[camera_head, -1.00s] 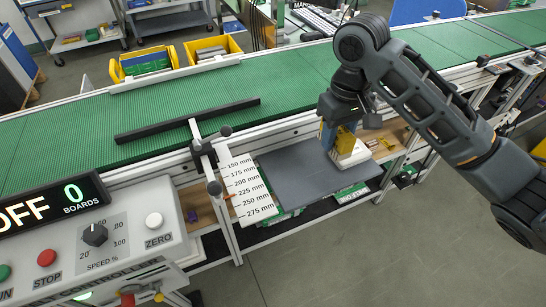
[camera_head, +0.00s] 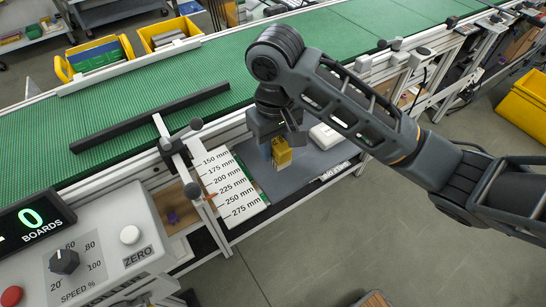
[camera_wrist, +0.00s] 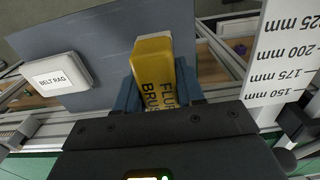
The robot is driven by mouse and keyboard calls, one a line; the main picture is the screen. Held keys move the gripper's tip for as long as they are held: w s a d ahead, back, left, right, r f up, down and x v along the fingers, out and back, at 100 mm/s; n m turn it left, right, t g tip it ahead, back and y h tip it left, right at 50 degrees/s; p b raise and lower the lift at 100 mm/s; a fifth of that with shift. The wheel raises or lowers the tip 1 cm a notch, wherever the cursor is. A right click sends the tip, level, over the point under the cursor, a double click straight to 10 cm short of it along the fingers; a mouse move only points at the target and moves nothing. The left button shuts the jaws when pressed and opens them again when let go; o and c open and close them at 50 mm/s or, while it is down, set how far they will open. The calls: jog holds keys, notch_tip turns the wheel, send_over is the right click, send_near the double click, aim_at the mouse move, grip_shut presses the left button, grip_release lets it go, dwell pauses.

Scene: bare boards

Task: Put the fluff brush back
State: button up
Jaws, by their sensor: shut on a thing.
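The fluff brush (camera_head: 282,152) is a yellow block with black lettering. My gripper (camera_head: 271,143) is shut on it and points down over the grey mat (camera_head: 262,186). In the wrist view the brush (camera_wrist: 153,58) sits between the two blue-grey fingers (camera_wrist: 158,88), with its label partly hidden by my gripper. I cannot tell whether the brush touches the mat or hangs just above it.
A white block labelled BELT RAG (camera_wrist: 58,76) lies on the mat, apart from the brush; it shows right of my gripper in the head view (camera_head: 328,135). A millimetre scale plate (camera_head: 228,182) stands left of the mat. The green conveyor (camera_head: 160,95) runs behind.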

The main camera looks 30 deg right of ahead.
aim_at(273, 159)
jog(key=shift+a+f, duration=0.2)
jog(key=shift+f, duration=1.9)
jog(key=shift+f, duration=0.2)
jog(key=o, duration=1)
jog(key=shift+r, duration=0.1)
notch_tip(273, 159, up, 12)
jog(key=p, duration=0.3)
jog(key=shift+r, duration=0.1)
